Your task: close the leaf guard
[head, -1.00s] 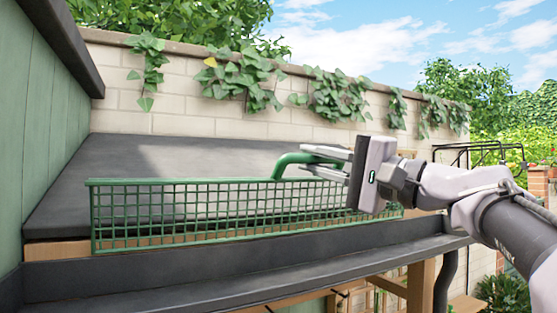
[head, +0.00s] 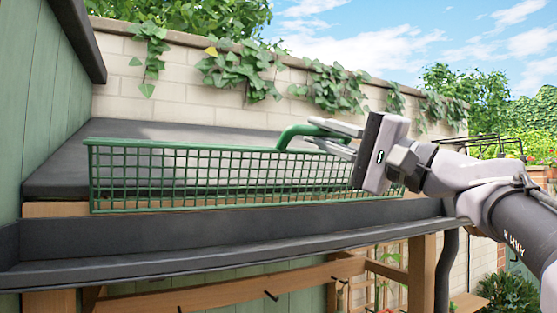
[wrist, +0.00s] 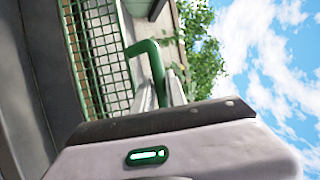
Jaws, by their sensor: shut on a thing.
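The leaf guard (head: 200,177) is a green wire mesh panel standing raised along the roof's edge, behind the dark gutter (head: 220,240). Its green bent handle (head: 291,133) rises from the top rail near the right end. My gripper (head: 326,137) comes from the right and is shut on the handle. The wrist view shows the handle (wrist: 150,52) between my fingers, with the mesh (wrist: 97,55) on the left. The gutter's inside is largely hidden.
The flat dark roof (head: 170,133) lies behind the guard, up to a pale block wall (head: 180,80) with hanging ivy. A green shed wall (head: 30,110) stands at the left. A wooden post (head: 421,272) and a dark downpipe (head: 446,270) stand below the gutter.

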